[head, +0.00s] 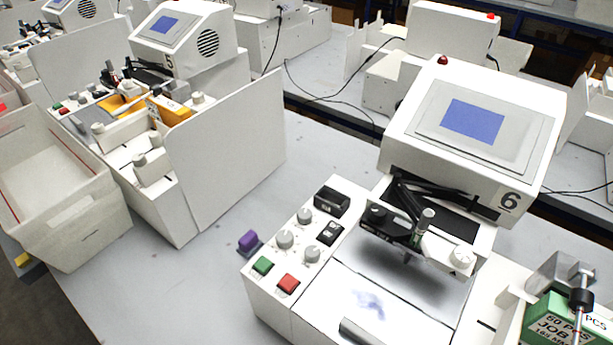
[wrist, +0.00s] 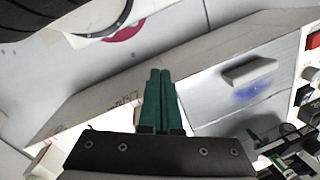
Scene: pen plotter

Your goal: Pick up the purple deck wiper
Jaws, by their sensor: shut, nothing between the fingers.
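The purple deck wiper (head: 249,240) sits on the grey bench in the head view, just left of the control panel of plotter 6. It has a purple block on top and a darker base. I cannot make it out in the wrist view. My gripper (wrist: 160,72) shows in the wrist view with its two green fingers together and nothing between them. I cannot make out the gripper in the head view, so its distance from the wiper is unclear.
Plotter 6 (head: 470,110) stands right of the wiper, with green and red buttons (head: 288,283) close by. A blue smudge (head: 370,302) marks its deck. A white panel (head: 228,150) and a bin (head: 85,235) are left. Bare bench (head: 160,290) lies around the wiper's left side.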

